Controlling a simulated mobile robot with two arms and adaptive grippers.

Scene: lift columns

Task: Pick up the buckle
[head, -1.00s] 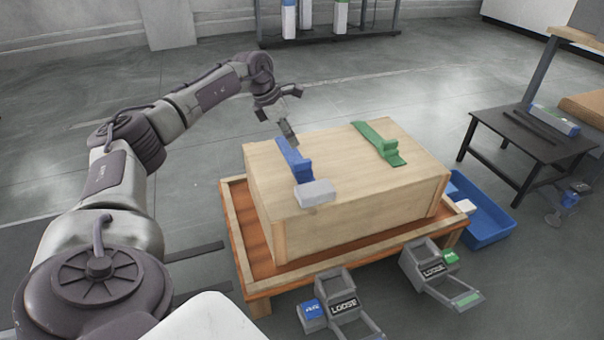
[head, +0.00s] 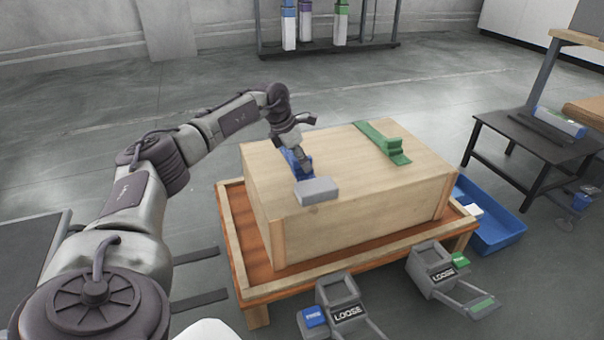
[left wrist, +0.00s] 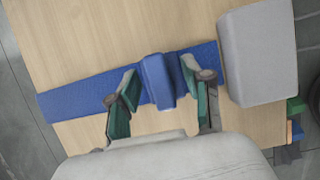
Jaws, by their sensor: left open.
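The blue buckle (left wrist: 158,82) is a raised blue block on a blue strap (left wrist: 75,95) that lies across the top of a wooden crate. In the left wrist view the open fingers of my left gripper (left wrist: 158,92) stand on either side of it, with small gaps visible. In the head view my left gripper (head: 303,165) is over the blue strap and partly hides the buckle (head: 298,160). A green buckle (head: 394,145) sits on a green strap (head: 372,136) farther right on the crate. My right gripper is not in view.
A grey block (head: 316,191) lies close to the blue strap's end. The crate (head: 350,220) stands on an orange-brown pallet (head: 232,240). Grey devices marked LOOSE (head: 338,300) stand in front. A blue tray (head: 497,232) and black table (head: 525,150) are at right.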

